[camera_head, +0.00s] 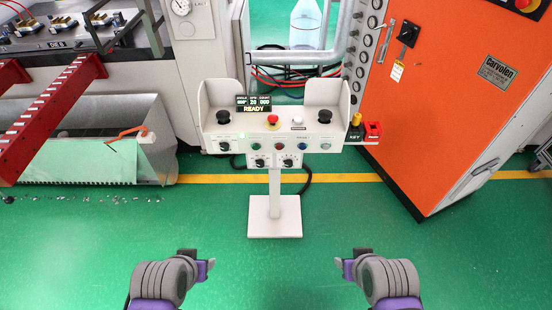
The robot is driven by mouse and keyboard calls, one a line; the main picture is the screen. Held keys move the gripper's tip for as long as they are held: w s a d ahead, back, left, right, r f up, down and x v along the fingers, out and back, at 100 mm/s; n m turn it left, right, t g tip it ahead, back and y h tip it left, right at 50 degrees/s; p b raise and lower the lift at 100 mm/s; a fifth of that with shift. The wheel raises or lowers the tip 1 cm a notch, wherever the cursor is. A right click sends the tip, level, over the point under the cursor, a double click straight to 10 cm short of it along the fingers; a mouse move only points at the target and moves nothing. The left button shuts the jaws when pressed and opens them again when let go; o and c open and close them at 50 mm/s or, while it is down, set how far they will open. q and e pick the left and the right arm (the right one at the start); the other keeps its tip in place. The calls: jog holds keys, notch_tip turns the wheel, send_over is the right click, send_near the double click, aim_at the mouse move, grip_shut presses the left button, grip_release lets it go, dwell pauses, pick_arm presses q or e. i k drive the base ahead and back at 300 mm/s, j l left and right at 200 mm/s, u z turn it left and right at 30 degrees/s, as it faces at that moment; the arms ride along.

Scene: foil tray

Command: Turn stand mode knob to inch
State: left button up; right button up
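The control stand (274,203) is a white pedestal with a sloped panel, facing me in the middle of the head view. A small display on it reads READY (254,109). Black selector knobs show on its front face: one at the upper left (224,146), and two lower ones, left (260,162) and right (288,162). Their labels are too small to read, so I cannot tell which is the mode knob or where it points. My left gripper (208,268) and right gripper (340,266) are in front of the stand, apart from it. Neither touches a knob; their finger gaps are unclear.
The panel top carries a red button (273,119), a white one (297,120) and two black ones. A yellow key and red piece (372,129) jut out at its right. An orange cabinet (455,90) stands right, machinery left. The green floor before the stand is clear.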

aim_at(224, 147)
jog(key=i, duration=0.45)
jog(key=u, duration=1.65)
jog(key=i+l, duration=0.05)
